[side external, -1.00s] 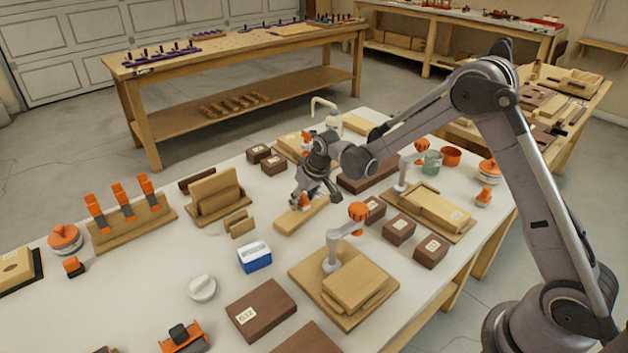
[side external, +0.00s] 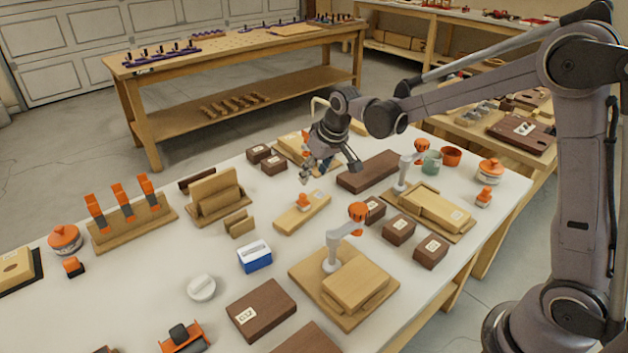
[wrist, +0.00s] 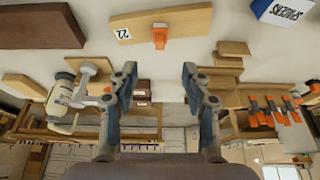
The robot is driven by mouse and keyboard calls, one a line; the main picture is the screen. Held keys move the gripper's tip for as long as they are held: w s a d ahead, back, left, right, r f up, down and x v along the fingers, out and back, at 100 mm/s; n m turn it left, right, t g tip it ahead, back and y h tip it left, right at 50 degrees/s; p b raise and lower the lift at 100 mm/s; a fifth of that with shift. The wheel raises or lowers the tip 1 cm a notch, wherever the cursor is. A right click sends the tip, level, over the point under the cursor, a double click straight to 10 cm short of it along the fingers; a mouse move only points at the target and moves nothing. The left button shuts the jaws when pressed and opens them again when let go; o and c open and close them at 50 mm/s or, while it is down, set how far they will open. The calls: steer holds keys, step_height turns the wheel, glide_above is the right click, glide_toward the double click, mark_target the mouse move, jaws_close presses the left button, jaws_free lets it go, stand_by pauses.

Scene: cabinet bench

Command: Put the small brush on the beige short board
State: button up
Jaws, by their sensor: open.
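The small brush (side external: 303,201), with an orange top, stands on the beige short board (side external: 288,222) in the middle of the bench. In the wrist view the brush (wrist: 160,36) shows on the board (wrist: 192,20), near its label. My gripper (side external: 330,171) is open and empty, above and behind the board, apart from the brush. In the wrist view the open fingers (wrist: 158,88) have nothing between them.
An orange-headed lamp-like clamp (side external: 333,240) stands to the front right of the board. A blue-and-white box (side external: 255,257) and small wooden blocks (side external: 240,223) lie to the left. A long dark board (side external: 370,172) lies behind right. White bench surface shows around the board.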

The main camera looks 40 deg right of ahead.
steer(key=s+r+t, duration=0.1)
steer(key=s+r, duration=0.6)
steer(key=s, duration=0.6)
steer(key=s+f+t, duration=0.1)
steer(key=s, duration=1.1)
steer(key=shift+f+t, duration=0.25)
steer(key=shift+t, duration=0.05)
